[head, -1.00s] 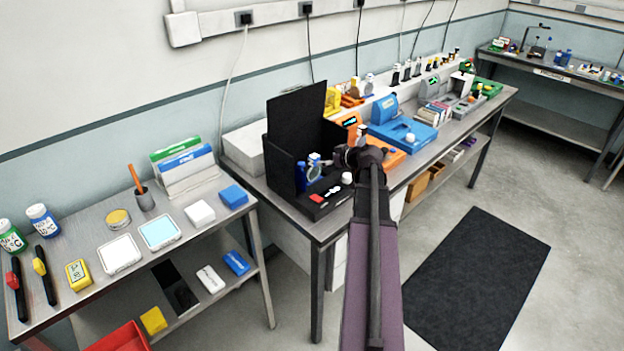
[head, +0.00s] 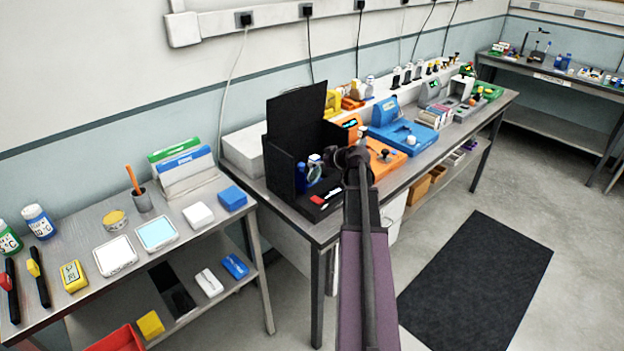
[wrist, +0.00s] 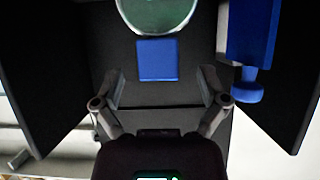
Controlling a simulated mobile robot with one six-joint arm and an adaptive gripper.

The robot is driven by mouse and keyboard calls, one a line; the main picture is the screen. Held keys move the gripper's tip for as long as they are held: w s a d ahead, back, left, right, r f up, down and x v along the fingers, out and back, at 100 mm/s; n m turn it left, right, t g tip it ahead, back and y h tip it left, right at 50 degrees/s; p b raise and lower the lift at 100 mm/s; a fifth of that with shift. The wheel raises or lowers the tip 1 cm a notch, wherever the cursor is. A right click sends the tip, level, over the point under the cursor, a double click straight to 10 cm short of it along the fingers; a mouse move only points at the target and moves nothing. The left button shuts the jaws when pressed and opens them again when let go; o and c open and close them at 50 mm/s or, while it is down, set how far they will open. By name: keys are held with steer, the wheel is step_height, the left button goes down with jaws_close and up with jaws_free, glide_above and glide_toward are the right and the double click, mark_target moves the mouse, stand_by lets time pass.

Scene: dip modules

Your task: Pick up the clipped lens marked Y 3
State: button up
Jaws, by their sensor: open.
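In the wrist view, a round greenish lens (wrist: 157,12) with a pale rim is cut off by the top edge. A blue block (wrist: 157,60), apparently its clip, lies just below it. My gripper (wrist: 160,73) is open, with one finger on each side below the block and nothing between them. In the head view, the round lens (head: 315,161) stands in the black open-fronted box, left of my gripper (head: 338,156). The marking Y 3 is not legible in either view.
The black box (head: 296,112) has tall walls around the lens. A second blue object (wrist: 254,35) stands to the right in the wrist view, close to the box wall. An orange device (head: 383,160) and a blue device (head: 402,137) stand farther right on the bench.

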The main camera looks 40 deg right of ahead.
steer(key=shift+b+x, duration=0.35)
steer(key=shift+x, duration=0.9)
jaws_close()
